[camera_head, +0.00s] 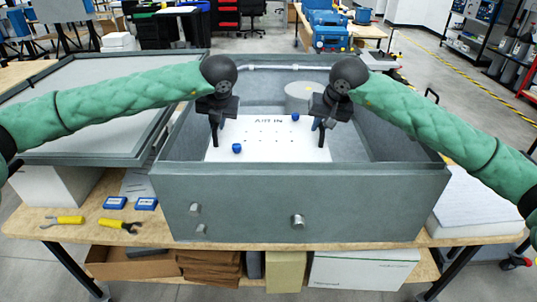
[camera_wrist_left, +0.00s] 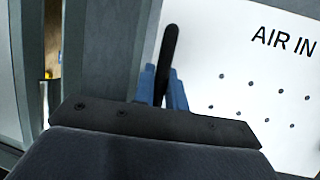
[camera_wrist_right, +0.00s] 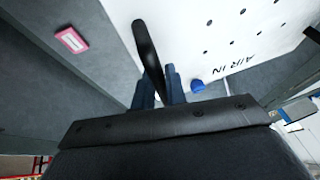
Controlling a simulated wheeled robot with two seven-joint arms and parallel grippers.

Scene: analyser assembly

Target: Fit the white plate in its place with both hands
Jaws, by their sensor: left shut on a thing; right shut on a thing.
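The white plate (camera_head: 265,152), printed AIR IN and dotted with small holes, is inside the open grey case (camera_head: 250,200). It also shows in the left wrist view (camera_wrist_left: 230,90) and the right wrist view (camera_wrist_right: 190,40). A blue knob (camera_head: 236,148) sits at its front left and another (camera_head: 295,117) at its back right. My left gripper (camera_head: 218,124) is shut on a black handle (camera_wrist_left: 168,55) at the plate's left side. My right gripper (camera_head: 320,124) is shut on a black handle (camera_wrist_right: 148,50) at its right side. I cannot tell whether the plate rests on the case floor.
The case walls surround the plate closely at the left. A grey round part (camera_head: 303,95) stands behind it. The case lid (camera_head: 90,100) lies left. Yellow-handled tools (camera_head: 118,224) and blue boxes (camera_head: 146,203) lie on the wooden table (camera_head: 90,245) at the front left.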

